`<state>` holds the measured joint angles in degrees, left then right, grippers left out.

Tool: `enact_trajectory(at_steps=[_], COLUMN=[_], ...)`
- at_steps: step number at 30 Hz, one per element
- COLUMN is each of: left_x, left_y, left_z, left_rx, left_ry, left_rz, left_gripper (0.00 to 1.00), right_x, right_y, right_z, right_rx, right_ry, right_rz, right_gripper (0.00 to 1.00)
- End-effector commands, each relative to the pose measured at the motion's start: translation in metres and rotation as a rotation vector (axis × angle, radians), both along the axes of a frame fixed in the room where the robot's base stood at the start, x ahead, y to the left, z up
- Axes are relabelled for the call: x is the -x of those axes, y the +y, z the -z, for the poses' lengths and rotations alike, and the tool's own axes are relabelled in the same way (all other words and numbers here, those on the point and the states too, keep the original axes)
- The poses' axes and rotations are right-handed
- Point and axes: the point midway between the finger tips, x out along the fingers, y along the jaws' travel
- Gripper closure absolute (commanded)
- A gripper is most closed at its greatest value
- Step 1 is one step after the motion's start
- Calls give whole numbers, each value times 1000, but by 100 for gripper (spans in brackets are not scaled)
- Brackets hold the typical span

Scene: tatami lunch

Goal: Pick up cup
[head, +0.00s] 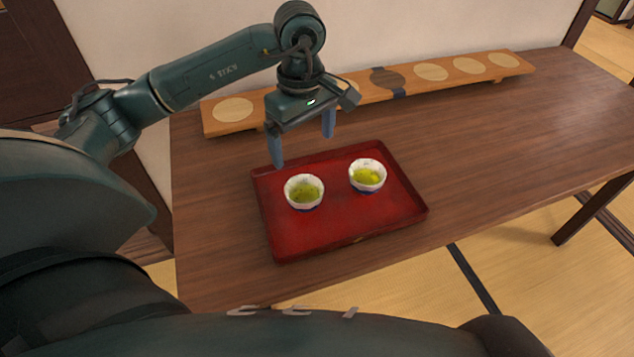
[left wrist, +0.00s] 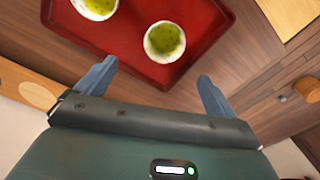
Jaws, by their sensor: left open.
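Two white cups of green tea stand upright on a red tray (head: 330,235). The left cup (head: 304,205) and the right cup (head: 367,189) are apart from each other. My left gripper (head: 303,152) is open and empty, pointing down above the tray's back edge, behind the cups and touching neither. In the left wrist view, one cup (left wrist: 164,41) lies ahead of the two blue fingers (left wrist: 158,85), and the other cup (left wrist: 96,6) is cut by the top edge. The tray (left wrist: 203,20) shows there too. My right gripper is not in view.
The tray rests on a dark wooden table (head: 500,130). A long wooden board (head: 408,78) with several round pale discs lies along the back, behind my gripper, near the wall. The table's right side is clear.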

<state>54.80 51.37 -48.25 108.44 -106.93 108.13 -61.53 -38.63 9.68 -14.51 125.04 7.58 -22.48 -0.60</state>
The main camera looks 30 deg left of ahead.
Motion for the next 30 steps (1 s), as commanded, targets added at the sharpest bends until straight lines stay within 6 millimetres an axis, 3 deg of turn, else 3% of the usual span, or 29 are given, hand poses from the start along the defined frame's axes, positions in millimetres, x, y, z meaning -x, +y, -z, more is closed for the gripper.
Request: enact_trajectory(at_steps=[9,17,25,30], left_x=[2,2,6,6], left_y=[0,-1,-3,-3], left_z=[58,79,117,127], left_rx=[0,0,2,1], left_ry=[6,2,4,1], left_rz=[0,-1,-1,-1], left_gripper=[6,6,6,6], right_x=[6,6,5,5], right_y=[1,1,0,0], right_z=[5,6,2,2], right_rx=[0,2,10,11], right_ry=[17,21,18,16], right_rz=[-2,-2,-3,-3], right_gripper=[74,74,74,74])
